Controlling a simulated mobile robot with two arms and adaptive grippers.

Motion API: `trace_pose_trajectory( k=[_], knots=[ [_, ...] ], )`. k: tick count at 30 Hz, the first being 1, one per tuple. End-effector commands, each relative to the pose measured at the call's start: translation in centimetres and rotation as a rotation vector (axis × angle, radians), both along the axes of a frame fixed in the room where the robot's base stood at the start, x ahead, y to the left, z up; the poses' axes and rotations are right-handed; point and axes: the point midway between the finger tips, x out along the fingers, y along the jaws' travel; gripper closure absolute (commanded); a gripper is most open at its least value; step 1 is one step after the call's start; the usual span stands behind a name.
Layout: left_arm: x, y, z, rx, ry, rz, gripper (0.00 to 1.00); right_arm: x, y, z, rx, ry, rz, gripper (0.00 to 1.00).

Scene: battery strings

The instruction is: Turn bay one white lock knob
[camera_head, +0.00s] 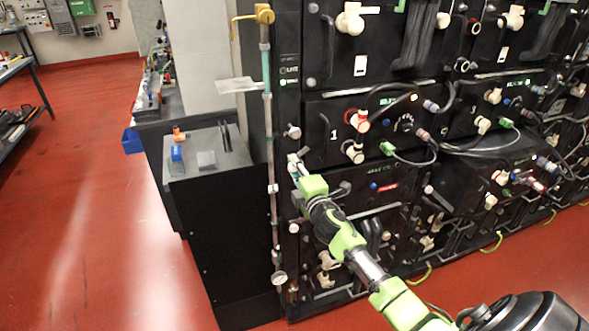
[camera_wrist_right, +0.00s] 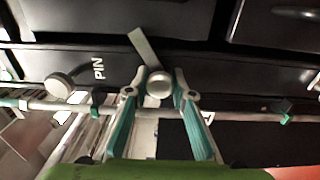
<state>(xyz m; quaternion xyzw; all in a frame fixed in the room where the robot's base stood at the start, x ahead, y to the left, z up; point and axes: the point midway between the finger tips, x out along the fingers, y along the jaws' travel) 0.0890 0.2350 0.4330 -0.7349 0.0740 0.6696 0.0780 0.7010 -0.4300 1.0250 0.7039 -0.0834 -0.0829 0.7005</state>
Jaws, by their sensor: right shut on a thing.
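My right gripper (camera_head: 296,166) reaches up to the left edge of the black battery rack, just below the panel marked 1. In the right wrist view my right gripper (camera_wrist_right: 159,92) is shut on a round white lock knob (camera_wrist_right: 158,83), one teal-sided finger on each side. A flat grey strip (camera_wrist_right: 143,46) runs up at a slant from behind this knob. In the head view the gripper mostly hides the held knob. Another pale round knob (camera_wrist_right: 62,85) stands beside the word PIN and is untouched. My left gripper is not in view.
A vertical pipe (camera_head: 271,170) with fittings runs close beside the gripper. A black cabinet (camera_head: 205,235) with a grey top stands to the left. Cables (camera_head: 470,148) and connectors crowd the rack to the right. The red floor (camera_head: 90,200) at left is clear.

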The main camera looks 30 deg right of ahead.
Motion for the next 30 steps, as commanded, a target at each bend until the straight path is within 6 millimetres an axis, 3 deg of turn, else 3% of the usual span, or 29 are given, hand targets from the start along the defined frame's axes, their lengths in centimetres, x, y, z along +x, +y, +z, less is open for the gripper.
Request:
trace_pose_trajectory(
  k=[15, 30],
  knots=[
    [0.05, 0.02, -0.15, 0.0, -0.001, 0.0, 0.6, 0.09, -0.18, 0.44, 0.422, -0.11, -0.001, 0.99],
    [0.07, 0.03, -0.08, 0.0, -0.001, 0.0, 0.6, 0.1, -0.17, 0.49, 0.578, -0.149, 0.001, 0.99]
  ],
)
